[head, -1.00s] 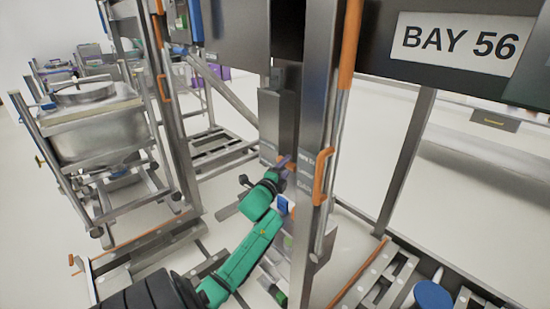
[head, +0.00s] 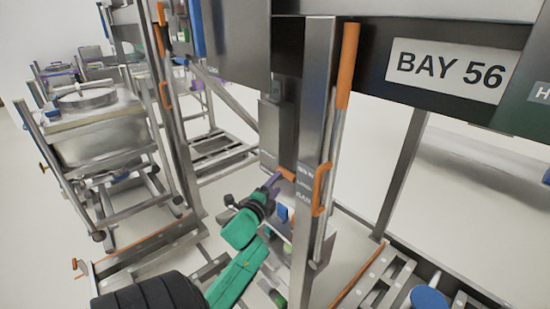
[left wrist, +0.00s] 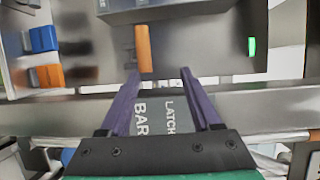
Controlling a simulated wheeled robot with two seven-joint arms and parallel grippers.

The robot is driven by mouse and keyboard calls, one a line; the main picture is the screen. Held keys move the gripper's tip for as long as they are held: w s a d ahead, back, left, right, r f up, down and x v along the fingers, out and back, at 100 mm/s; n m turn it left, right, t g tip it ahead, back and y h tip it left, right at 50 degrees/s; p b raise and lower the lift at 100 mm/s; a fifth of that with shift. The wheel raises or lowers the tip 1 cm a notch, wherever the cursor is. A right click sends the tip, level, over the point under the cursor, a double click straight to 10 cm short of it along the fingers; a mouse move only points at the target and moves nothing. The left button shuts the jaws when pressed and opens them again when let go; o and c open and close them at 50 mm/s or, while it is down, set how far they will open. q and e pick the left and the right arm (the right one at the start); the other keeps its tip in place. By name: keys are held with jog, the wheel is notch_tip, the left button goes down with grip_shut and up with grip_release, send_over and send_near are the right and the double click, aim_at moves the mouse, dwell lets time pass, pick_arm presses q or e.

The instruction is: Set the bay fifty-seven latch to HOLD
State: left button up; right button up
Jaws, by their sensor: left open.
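The orange latch handle (head: 286,173) sticks out low on the metal post, and it also shows in the left wrist view (left wrist: 144,48). There it lies just past my open, empty left gripper (left wrist: 160,74), closer to the left fingertip than the right. In the head view my left gripper (head: 272,182) is right beside this handle; contact cannot be told. A grey plate lettered LATCH BAR (left wrist: 165,112) lies between the purple fingers. The sign (head: 446,76) reads BAY 56; no bay 57 sign shows. HOLD lettering is not readable. My right gripper is not in view.
A post (head: 312,110) with a long orange-gripped lever (head: 347,65) and an orange bracket (head: 321,188) stands right of my gripper. A wheeled cart with a steel bin (head: 98,130) stands at the left. A roller rack (head: 385,280) is at the lower right. Pale floor lies between.

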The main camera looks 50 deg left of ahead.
pick_arm(q)
jog(key=shift+s+r, duration=0.1)
jog(key=shift+s, duration=0.1)
dwell(0.3)
jog(key=f+b+v, duration=0.1)
jog(key=b+v, duration=0.3)
jog(key=v, duration=1)
jog(key=shift+s+d+r+b, duration=0.15)
jog(key=shift+s+r+b, duration=0.05)
jog(key=shift+r+b, duration=0.25)
